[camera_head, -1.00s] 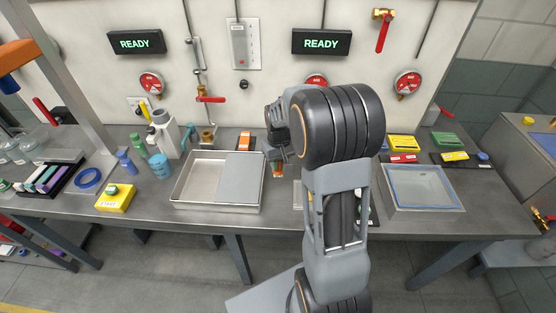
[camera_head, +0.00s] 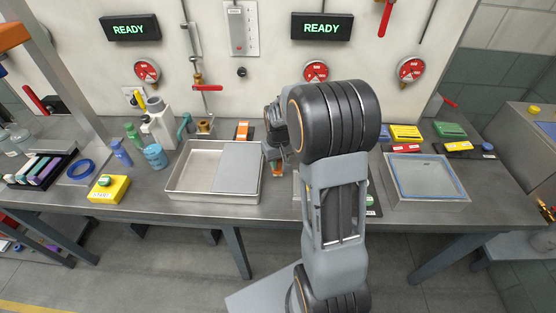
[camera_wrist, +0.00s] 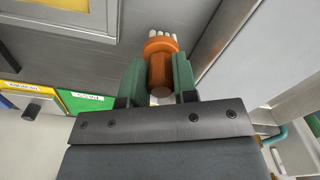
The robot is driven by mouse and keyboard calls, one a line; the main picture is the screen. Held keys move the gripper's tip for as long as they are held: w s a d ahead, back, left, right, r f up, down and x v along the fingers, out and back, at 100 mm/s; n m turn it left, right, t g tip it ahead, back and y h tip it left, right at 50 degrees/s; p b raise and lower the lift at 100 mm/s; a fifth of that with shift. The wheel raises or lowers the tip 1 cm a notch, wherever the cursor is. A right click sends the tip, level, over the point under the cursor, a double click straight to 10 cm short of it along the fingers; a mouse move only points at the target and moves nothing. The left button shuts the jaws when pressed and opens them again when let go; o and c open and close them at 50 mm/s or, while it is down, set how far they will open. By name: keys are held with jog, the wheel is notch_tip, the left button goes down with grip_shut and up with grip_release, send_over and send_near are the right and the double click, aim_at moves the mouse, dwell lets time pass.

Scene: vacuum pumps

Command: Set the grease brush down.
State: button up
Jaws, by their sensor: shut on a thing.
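The grease brush (camera_wrist: 160,62) has an orange handle and pale bristles. My gripper (camera_wrist: 160,82) is shut on the handle, one green-grey finger on each side, in the wrist view. The bristles point away from the gripper, with grey bench beyond them. In the head view the brush (camera_head: 278,169) shows as a small orange patch below my gripper (camera_head: 277,156), just right of the metal tray (camera_head: 170,186). My arm hides part of the bench there. I cannot tell whether the brush touches the bench.
The tray's wall (camera_wrist: 215,50) runs close on the right in the wrist view. Green (camera_wrist: 85,102) and yellow (camera_wrist: 12,84) labelled blocks lie to the left. A yellow block (camera_head: 109,190) and a blue-rimmed tray (camera_head: 394,182) stand farther along the bench (camera_head: 145,212).

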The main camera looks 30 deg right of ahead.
jog(key=shift+f, duration=0.2)
dwell(0.3)
jog(key=shift+f+b, duration=0.55)
jog(key=shift+f, duration=0.05)
jog(key=shift+f, duration=0.25)
dwell(0.3)
jog(key=o, duration=1)
jog(key=shift+r, duration=0.1)
notch_tip(320, 180, up, 14)
jog(key=shift+f+b, duration=0.15)
jog(key=shift+b, duration=0.4)
grip_shut()
dwell(1.2)
